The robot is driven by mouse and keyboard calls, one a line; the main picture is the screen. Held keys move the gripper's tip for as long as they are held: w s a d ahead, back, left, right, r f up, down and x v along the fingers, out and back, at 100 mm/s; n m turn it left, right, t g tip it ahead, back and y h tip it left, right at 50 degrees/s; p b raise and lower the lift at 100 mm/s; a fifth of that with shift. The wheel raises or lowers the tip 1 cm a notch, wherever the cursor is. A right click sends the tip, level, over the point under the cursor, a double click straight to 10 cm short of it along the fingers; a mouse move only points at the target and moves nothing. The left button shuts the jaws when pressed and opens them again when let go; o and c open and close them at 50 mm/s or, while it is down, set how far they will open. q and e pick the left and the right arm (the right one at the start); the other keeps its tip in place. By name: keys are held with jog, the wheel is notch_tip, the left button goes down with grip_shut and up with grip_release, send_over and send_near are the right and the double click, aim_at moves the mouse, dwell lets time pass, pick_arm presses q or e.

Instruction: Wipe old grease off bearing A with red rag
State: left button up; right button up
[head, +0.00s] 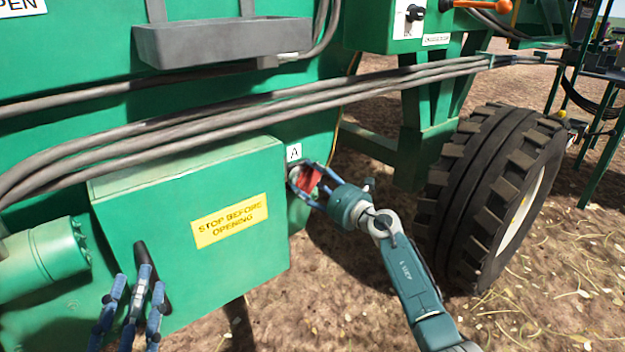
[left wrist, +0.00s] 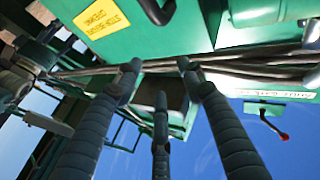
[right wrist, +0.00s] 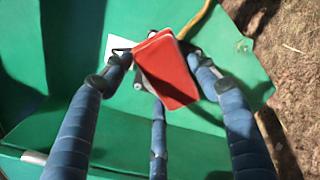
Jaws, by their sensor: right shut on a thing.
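The red rag (right wrist: 168,70) is between the blue fingers of my right gripper (right wrist: 165,68), against the green panel. In the head view my right gripper (head: 306,183) is shut on the rag (head: 311,181), just below the white label A (head: 293,152). Bearing A sits by this label and is mostly hidden by the rag and fingers. I cannot tell whether the rag touches it. My left gripper (head: 138,285) is low at the left, in front of the green box. Its fingers are spread and empty in the left wrist view (left wrist: 155,85).
The green box with a yellow sign (head: 229,221) juts out left of label A. Thick grey hoses (head: 250,105) run above it. A large tyre (head: 490,190) stands to the right. Bare soil lies below.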

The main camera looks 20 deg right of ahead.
jog(key=shift+s+a+p, duration=0.15)
jog(key=shift+a+p, duration=0.2)
jog(key=shift+a, duration=0.3)
jog(key=shift+s+a+r+p, duration=0.1)
jog(key=shift+a+p, duration=0.2)
jog(key=shift+a, duration=0.05)
jog(key=shift+s+a+p, duration=0.15)
jog(key=shift+a+p, duration=0.15)
jog(key=shift+s+a+p, duration=0.15)
jog(key=shift+a+p, duration=0.25)
jog(key=shift+a, duration=0.05)
pick_arm(q)
jog(key=s+a+f+g+y, duration=0.1)
jog(key=f+g, duration=0.3)
jog(key=f, duration=0.5)
jog(key=s+a+f+g+y, duration=0.2)
jog(key=f+g, duration=0.3)
jog(key=f, duration=0.5)
jog(key=shift+s+a+g+p, duration=0.3)
jog(key=shift+s+p, duration=0.1)
jog(key=shift+s, duration=0.1)
pick_arm(e)
jog(key=shift+s+a, duration=0.2)
jog(key=shift+a, duration=0.2)
